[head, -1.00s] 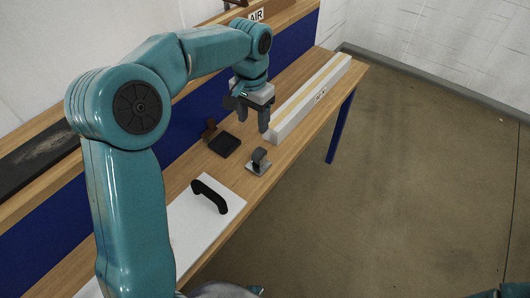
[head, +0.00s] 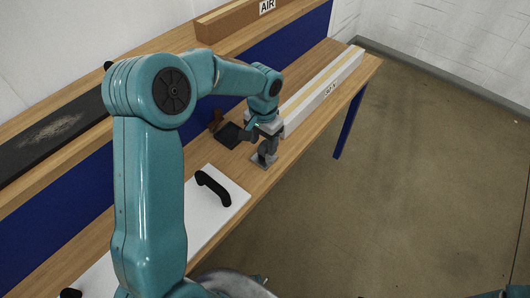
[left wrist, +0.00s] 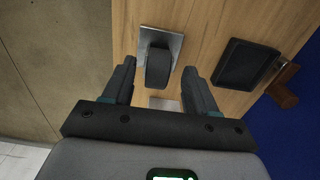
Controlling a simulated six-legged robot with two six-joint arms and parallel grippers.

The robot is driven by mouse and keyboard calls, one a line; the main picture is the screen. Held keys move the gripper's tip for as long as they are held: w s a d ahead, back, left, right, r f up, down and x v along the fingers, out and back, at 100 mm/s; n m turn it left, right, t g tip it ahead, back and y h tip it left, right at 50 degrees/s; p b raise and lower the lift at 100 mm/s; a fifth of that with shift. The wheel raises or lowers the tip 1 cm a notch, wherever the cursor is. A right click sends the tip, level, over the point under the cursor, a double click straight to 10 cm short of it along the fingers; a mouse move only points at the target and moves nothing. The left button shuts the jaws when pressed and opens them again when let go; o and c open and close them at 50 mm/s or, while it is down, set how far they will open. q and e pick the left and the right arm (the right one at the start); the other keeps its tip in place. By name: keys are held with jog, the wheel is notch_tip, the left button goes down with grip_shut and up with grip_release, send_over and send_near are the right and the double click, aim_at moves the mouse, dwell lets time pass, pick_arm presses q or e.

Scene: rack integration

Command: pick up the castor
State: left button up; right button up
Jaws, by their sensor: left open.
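The castor (head: 262,161) is a dark wheel on a grey metal plate, standing on the wooden bench near its front edge. In the left wrist view the castor (left wrist: 158,66) lies between the two fingers, with its plate (left wrist: 172,42) flat on the wood. My left gripper (head: 268,142) is open and right above the castor in the head view, partly hiding it. In the left wrist view the left gripper's fingers (left wrist: 158,82) stand apart on either side of the wheel, with gaps visible.
A black block with a brown handle (left wrist: 247,63) lies beside the castor, also seen in the head view (head: 229,135). A white panel with a black handle (head: 213,188) lies nearer. A long white rail (head: 322,90) lies farther along the bench (head: 285,152).

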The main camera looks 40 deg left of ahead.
aim_at(265, 144)
pick_arm(q)
notch_tip(265, 144, down, 3)
jog(key=shift+w+d+f, duration=0.1)
jog(key=shift+w+f, duration=0.05)
jog(key=shift+f, duration=0.05)
grip_shut()
jog(key=shift+r, duration=0.1)
